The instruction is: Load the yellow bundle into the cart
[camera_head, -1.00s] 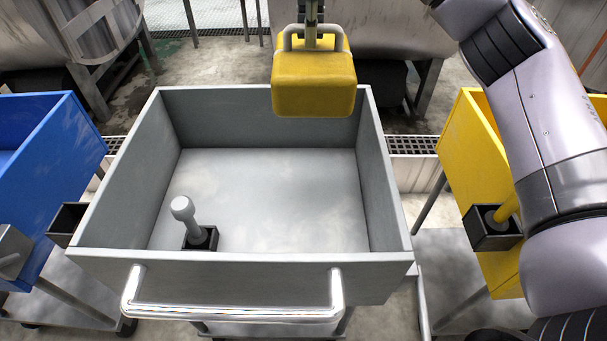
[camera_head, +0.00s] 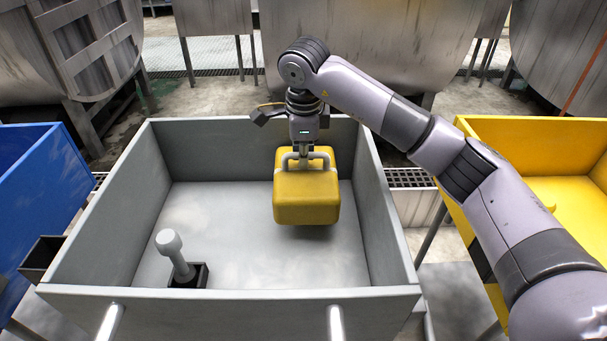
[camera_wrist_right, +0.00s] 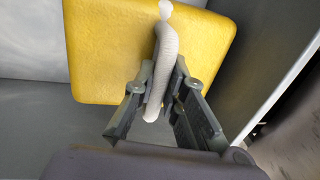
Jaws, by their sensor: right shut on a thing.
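The yellow bundle (camera_head: 307,198) is a block with a grey handle on top. It is inside the outline of the grey cart (camera_head: 230,304) in the head view, toward the back right. I cannot tell whether it touches the cart floor. My right gripper (camera_head: 303,152) is shut on the bundle's handle from above. In the right wrist view the pale handle (camera_wrist_right: 165,55) runs between the fingers of the gripper (camera_wrist_right: 160,90), with the yellow bundle (camera_wrist_right: 100,50) beyond. My left gripper is not in view.
A grey knobbed peg (camera_head: 174,252) stands in a small black holder at the cart's front left. A blue cart (camera_head: 40,180) is at the left and a yellow cart (camera_head: 560,130) at the right. Large metal drums (camera_head: 370,45) stand behind.

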